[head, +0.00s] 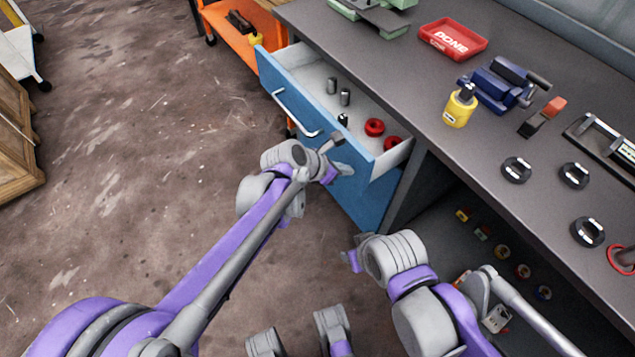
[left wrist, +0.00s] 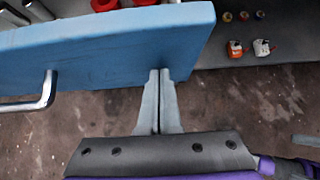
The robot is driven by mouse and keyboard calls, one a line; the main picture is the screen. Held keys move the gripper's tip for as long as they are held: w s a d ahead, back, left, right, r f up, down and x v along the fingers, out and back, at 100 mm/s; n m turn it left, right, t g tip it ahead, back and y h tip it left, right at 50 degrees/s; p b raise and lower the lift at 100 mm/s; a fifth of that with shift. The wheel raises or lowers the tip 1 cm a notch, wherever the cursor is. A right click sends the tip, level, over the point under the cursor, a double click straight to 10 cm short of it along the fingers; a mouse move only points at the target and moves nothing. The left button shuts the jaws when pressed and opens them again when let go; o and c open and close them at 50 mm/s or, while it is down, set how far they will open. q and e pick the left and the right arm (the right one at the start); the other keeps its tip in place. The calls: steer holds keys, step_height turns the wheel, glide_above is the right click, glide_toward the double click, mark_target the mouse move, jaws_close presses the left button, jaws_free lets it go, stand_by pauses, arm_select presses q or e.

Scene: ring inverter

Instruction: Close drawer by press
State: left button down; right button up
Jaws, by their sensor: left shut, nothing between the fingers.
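The blue drawer (head: 275,82) is pulled open from under the grey workbench. It holds several grey cylinders and two red rings. Its front has a silver bar handle (head: 296,112). My left gripper (head: 340,142) is in front of the drawer front, near its right end. In the left wrist view the shut, empty fingers (left wrist: 160,73) point at the lower part of the blue drawer front (left wrist: 120,45), right of the handle (left wrist: 48,88). I cannot tell whether they touch it. My right gripper (head: 350,258) is low, below the bench edge, and its fingers are mostly hidden.
An orange cart (head: 240,28) stands behind the drawer.

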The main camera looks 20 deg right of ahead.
arm_select(q)
steer(key=w+d, duration=0.1)
steer(key=d, duration=0.3)
steer(key=w+d+p, duration=0.1)
steer(key=d, duration=0.4)
steer(key=w+d, duration=0.1)
steer(key=d, duration=0.3)
steer(key=shift+w+d+p, duration=0.35)
steer(key=shift+d+p, duration=0.05)
steer(key=shift+d+r, duration=0.1)
steer(key=shift+d, duration=0.05)
steer(key=shift+r, duration=0.1)
